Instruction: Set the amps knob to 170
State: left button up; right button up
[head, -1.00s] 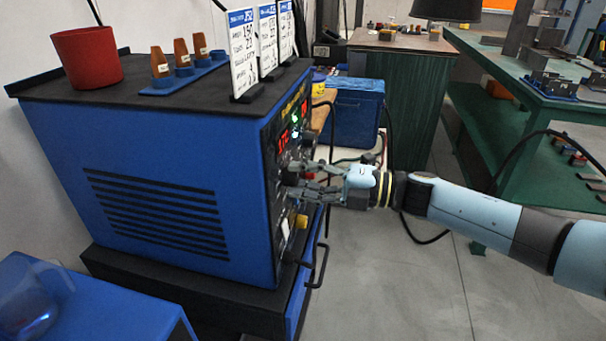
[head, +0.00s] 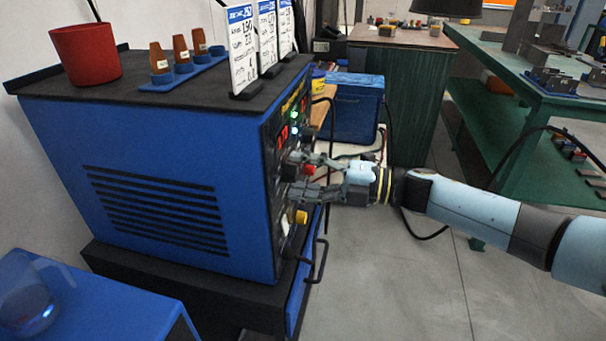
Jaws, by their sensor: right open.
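The blue welding machine (head: 160,190) stands at the left, its control panel facing right and seen at a steep angle. Red lit digits (head: 283,133) and a small green light show high on the panel. My right gripper (head: 297,177) is at the panel below the digits, its two fingers spread one above the other. Dark knobs on the panel are partly hidden by the fingers, so I cannot tell which is the amps knob or whether a finger touches it. A red part (head: 309,169) shows between the fingers. My left gripper is not in view.
A yellow knob (head: 301,217) and a black handle (head: 318,262) are lower on the machine. On its top are a red cup (head: 86,54), a blue rack (head: 183,75) with orange-brown pieces, and white cards (head: 243,48). Open floor lies to the right.

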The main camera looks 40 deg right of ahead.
jog(key=v, duration=1.2)
jog(key=s+f+m+g+h, duration=0.1)
jog(key=s+f+m+h, duration=0.4)
jog(key=f, duration=0.5)
jog(key=s+a+f+m+g+h, duration=0.15)
jog(key=s+f+m, duration=0.35)
jog(key=f, duration=0.5)
jog(key=s+f+m+h, duration=0.3)
jog(key=f+m+h, duration=0.3)
jog(key=f, duration=0.4)
jog(key=s+a+f+m+g, duration=0.2)
jog(key=s+f+m+g, duration=0.1)
jog(key=s, duration=0.6)
jog(key=s+a+f+m+g, duration=0.2)
jog(key=s+f, duration=0.4)
jog(key=s, duration=0.3)
jog(key=s+a+f+m+g, duration=0.2)
jog(key=s+f+m+g, duration=0.2)
jog(key=s, duration=0.5)
jog(key=shift+f+m+g, duration=0.25)
jog(key=shift+m+g, duration=0.15)
jog(key=shift+g, duration=0.55)
jog(key=shift+a, duration=0.1)
